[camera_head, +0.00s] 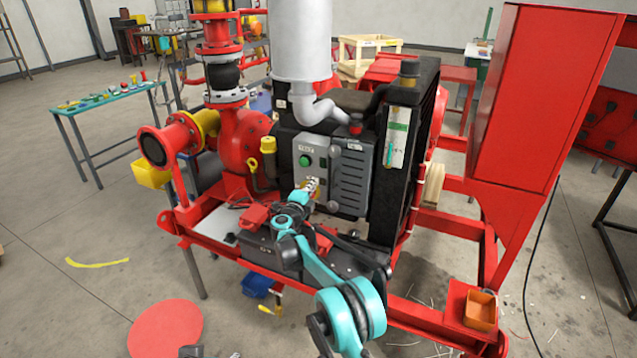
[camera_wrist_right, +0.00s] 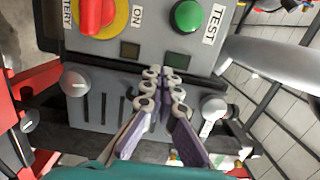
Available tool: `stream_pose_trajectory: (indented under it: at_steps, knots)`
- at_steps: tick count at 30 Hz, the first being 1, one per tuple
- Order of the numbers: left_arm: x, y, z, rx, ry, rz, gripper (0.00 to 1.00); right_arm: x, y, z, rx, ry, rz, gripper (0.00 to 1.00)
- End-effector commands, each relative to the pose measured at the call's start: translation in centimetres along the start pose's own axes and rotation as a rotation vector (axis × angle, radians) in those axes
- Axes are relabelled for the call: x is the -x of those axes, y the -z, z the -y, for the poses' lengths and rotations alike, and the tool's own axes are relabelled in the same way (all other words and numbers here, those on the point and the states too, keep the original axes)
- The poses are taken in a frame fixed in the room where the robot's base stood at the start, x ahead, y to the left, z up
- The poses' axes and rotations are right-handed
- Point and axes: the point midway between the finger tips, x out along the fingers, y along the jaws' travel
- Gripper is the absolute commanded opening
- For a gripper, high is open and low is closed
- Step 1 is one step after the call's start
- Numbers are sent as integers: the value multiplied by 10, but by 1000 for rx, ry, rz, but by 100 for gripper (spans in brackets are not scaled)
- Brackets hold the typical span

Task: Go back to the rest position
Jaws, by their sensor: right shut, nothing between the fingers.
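My right gripper (camera_head: 311,186) is in front of the grey control panel (camera_head: 308,150) on the pump engine, with its arm coming up from the lower right. In the right wrist view my right gripper (camera_wrist_right: 163,78) is shut and empty, its fingertips together just below two small dark windows on the panel. I cannot tell whether the tips touch the panel. Above them are a green TEST button (camera_wrist_right: 187,15) and a red switch (camera_wrist_right: 96,14) on a yellow disc. The TEST button also shows in the head view (camera_head: 304,160). My left gripper is not in view.
The red skid frame (camera_head: 262,268) runs below my arm. A tall red cabinet (camera_head: 545,100) stands right, and an orange bin (camera_head: 481,309) sits on the frame's front right corner. A dark engine block (camera_head: 407,150) stands right of the panel. Open floor lies at left.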

Motion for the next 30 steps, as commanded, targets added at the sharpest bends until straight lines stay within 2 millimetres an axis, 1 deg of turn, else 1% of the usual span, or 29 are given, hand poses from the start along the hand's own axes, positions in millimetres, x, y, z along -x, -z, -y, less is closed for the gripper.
stream_pose_trajectory:
  at_steps: [1,9,14,16,17,20,21,23,24,26,27,29,30]
  knots:
    - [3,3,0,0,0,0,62,6,-8,2,0,0,3,0]
    - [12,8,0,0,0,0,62,35,-44,1,0,0,3,0]
    - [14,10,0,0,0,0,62,43,-54,2,1,1,1,0]
    - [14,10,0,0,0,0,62,44,-54,10,10,10,11,0]
    - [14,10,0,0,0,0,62,44,-54,18,17,18,21,0]
    - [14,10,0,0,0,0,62,44,-51,59,67,64,78,0]
    - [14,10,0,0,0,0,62,45,-48,81,97,89,112,0]
    - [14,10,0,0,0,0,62,50,-43,116,154,128,170,0]
    - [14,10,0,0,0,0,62,56,-39,138,198,153,213,0]
    - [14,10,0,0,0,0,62,67,-33,168,267,185,277,0]
    - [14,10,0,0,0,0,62,76,-28,185,316,203,318,0]
    - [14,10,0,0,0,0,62,91,-18,206,390,224,379,0]
    - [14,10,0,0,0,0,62,103,-12,216,442,234,420,0]
